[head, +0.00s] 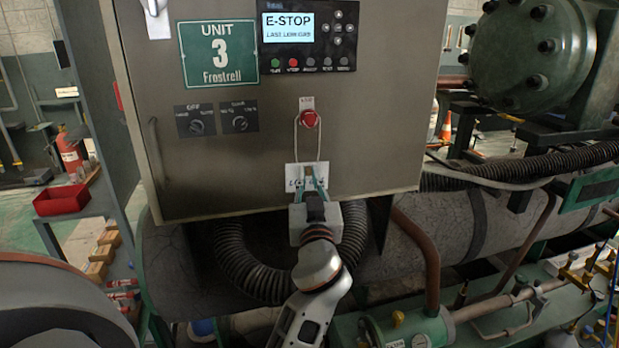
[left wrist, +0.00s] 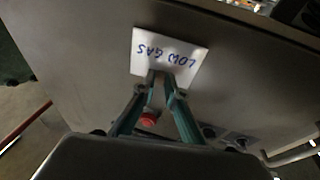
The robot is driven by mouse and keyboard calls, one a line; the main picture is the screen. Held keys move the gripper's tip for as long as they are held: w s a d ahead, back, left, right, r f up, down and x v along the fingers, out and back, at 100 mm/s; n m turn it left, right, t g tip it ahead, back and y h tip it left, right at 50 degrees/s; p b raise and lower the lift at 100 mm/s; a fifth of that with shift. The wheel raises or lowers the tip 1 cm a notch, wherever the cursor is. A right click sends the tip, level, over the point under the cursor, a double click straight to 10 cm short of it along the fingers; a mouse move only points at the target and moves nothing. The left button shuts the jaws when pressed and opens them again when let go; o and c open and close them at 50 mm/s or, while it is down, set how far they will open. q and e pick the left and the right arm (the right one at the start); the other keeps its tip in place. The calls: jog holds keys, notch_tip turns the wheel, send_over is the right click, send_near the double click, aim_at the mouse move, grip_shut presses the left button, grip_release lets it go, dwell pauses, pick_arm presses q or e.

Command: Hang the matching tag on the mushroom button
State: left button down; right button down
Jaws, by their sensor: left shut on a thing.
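The red mushroom button (head: 310,118) sits on the grey cabinet front below a small label. It also shows partly between my fingers in the left wrist view (left wrist: 149,119). A white tag (head: 293,171) with a pale cord loop hangs below it, the cord rising on both sides of the button. I cannot tell whether the cord rests on the button. In the left wrist view the tag (left wrist: 170,57) reads "LOW GAS", upside down. My left gripper (head: 309,172) is shut on the tag's lower part, close to the cabinet front. My right gripper is out of view.
A green "UNIT 3 Frostrell" plate (head: 218,54) and two rotary switches (head: 218,121) are to the left. Black hose (head: 245,262) and pipes run below the cabinet.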

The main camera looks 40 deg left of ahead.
pick_arm(q)
jog(key=c, duration=2)
grip_release()
